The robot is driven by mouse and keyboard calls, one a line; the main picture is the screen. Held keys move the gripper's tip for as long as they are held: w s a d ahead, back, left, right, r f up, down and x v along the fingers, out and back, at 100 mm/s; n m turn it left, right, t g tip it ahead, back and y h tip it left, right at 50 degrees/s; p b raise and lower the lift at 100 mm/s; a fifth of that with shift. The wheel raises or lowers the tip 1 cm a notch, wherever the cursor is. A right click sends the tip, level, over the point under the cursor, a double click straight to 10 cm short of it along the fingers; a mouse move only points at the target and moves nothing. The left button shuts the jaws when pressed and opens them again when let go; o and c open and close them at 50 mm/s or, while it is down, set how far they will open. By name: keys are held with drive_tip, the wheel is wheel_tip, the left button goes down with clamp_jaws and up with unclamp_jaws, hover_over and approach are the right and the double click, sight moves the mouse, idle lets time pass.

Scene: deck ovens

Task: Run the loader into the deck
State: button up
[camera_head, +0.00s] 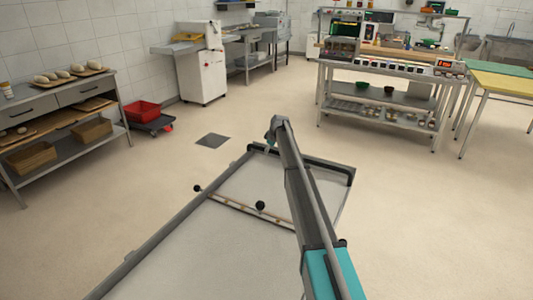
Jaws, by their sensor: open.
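The loader (180,255) fills the lower middle of the head view, a wide pale sheet with grey side rails. A crossbar (228,212) with black knobs lies across it. A dark bar (325,165) runs along part of its far end. My arm reaches up over the loader's right part and covers some of it. My gripper cannot be made out; the far end of the arm is hidden behind my own links. No deck opening shows in this view.
A shelf unit with loaves (68,72) stands at the left. A red crate (142,111) sits on a low dolly. A white machine (203,65) and a steel bench with equipment (385,70) stand behind. A yellow-topped table (500,85) is at right. Open floor surrounds the loader's far end.

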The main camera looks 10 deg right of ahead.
drive_tip(key=shift+f, duration=0.1)
drive_tip(key=shift+c, duration=0.2)
drive_tip(key=shift+w, duration=0.1)
clamp_jaws()
